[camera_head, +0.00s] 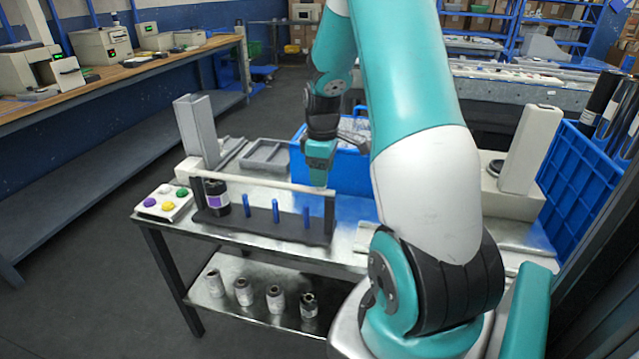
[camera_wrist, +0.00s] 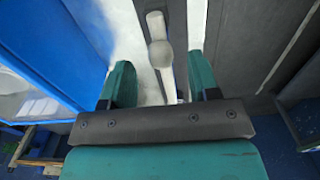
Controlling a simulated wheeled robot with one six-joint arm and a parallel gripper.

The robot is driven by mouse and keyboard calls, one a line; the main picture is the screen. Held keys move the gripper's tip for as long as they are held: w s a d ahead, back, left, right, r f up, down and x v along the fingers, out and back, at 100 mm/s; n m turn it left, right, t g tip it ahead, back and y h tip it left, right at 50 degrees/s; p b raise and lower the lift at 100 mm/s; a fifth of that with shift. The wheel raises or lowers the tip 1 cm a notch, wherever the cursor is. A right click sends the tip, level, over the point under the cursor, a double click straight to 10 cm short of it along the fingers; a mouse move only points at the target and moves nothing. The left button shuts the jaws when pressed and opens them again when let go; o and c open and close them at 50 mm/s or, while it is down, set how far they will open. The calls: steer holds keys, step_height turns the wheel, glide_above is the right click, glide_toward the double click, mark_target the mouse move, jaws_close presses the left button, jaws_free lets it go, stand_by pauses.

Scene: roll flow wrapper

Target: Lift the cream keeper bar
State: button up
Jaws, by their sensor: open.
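The cream keeper bar (camera_head: 262,184) spans the top of a dark rack (camera_head: 265,225), running between its end posts. It also shows in the wrist view as a pale bar with a rounded knob (camera_wrist: 160,54), between my fingers. My gripper (camera_head: 319,180) points down at the bar's right end. In the wrist view my gripper (camera_wrist: 159,65) is open, with one teal finger on each side of the bar. I cannot tell whether either finger touches it.
Blue pegs (camera_head: 275,211) and a dark roll with a purple label (camera_head: 216,195) stand in the rack. A button box (camera_head: 164,203) sits at the left. A blue crate (camera_head: 345,172) stands behind my gripper. Several rolls (camera_head: 243,291) stand on the lower shelf.

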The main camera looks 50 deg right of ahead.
steer(key=shift+f, duration=1.5)
steer(key=shift+c, duration=0.4)
